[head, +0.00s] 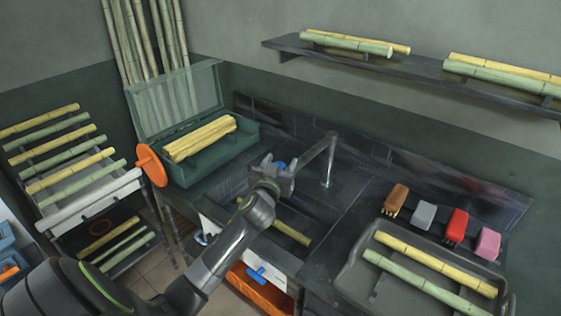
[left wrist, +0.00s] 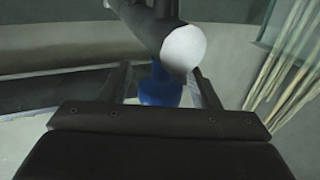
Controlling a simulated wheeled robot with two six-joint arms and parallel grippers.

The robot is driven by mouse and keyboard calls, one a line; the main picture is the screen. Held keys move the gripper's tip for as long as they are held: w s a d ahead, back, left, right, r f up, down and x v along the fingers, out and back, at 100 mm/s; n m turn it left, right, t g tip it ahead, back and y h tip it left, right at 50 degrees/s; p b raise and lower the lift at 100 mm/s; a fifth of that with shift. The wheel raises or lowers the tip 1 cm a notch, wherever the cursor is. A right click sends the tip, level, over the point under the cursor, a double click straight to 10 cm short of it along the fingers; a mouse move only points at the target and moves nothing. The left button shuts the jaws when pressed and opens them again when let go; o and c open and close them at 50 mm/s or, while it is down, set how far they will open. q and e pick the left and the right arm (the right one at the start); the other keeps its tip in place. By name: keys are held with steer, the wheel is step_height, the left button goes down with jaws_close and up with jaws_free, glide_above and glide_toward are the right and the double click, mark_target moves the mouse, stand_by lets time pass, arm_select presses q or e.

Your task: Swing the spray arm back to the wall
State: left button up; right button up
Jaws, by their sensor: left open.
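The spray arm (head: 314,152) is a thin grey metal pipe. It rises from a post at the back of the sink (head: 345,205) and reaches out toward the left over the basin. A blue part (head: 280,166) shows at its near end, beside my left gripper (head: 284,174). In the left wrist view the blue part (left wrist: 160,90) shows between the two fingers of the open left gripper (left wrist: 163,75), with a grey tube with a white round end just beyond it. I cannot tell whether the fingers touch it. My right gripper is not in view.
A green open box (head: 150,120) with yellow canes stands left of the sink. A dark tray (head: 345,280) with canes and several brushes (head: 457,225) lie at the right. A wall shelf (head: 420,72) hangs above. A yellow cane (head: 290,234) lies in the basin.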

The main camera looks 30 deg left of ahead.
arm_select(q)
steer(key=shift+w, duration=0.15)
jaws_close()
stand_by(0.4)
steer(key=shift+a, duration=0.15)
